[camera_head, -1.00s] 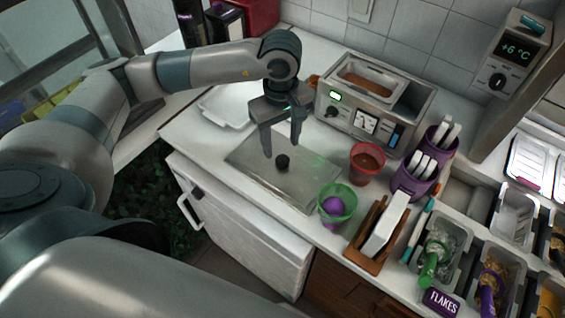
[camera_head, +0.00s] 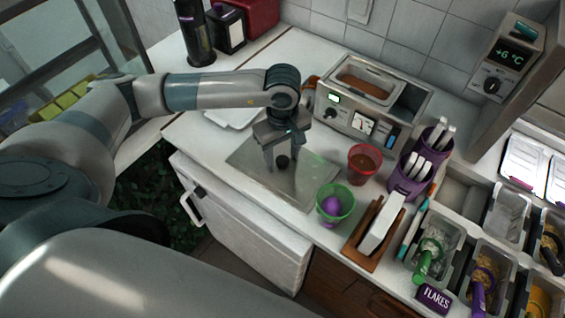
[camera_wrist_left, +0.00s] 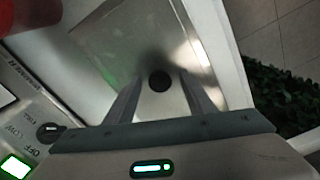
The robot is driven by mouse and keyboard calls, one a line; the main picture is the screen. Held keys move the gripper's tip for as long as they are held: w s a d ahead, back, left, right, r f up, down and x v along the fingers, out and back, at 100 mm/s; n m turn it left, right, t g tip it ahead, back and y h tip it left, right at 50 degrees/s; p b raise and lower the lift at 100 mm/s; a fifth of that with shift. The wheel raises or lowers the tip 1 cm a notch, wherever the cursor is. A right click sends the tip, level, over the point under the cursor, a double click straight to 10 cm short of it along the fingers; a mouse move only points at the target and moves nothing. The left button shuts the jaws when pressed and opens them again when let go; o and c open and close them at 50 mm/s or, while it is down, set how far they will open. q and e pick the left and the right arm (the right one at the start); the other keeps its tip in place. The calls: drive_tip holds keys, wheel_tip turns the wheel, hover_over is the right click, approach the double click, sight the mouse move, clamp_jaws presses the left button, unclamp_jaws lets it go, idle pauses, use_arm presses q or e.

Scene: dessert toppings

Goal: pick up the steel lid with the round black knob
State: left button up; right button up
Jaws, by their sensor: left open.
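The steel lid (camera_head: 248,170) lies flat on the white counter, a rectangular metal plate with a round black knob (camera_head: 283,162) at its middle. My left gripper (camera_head: 283,160) is open, with its fingers pointing down around the knob. In the left wrist view the knob (camera_wrist_left: 159,82) shows between the fingertips, and the lid (camera_wrist_left: 125,45) spreads beyond it. I cannot tell whether either finger touches the knob. My right gripper is not in view.
A steel warmer (camera_head: 340,122) stands behind the lid. A red cup (camera_head: 364,164) and a green cup (camera_head: 334,204) with a purple ball stand to the right. A wooden holder (camera_head: 362,247) is farther right. A white tray (camera_head: 232,115) lies behind my left arm.

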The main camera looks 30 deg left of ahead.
sight(283, 159)
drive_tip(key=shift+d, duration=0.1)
use_arm(q)
drive_tip(key=c, duration=1.2)
clamp_jaws()
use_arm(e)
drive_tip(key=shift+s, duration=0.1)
use_arm(q)
drive_tip(key=shift+r, duration=0.1)
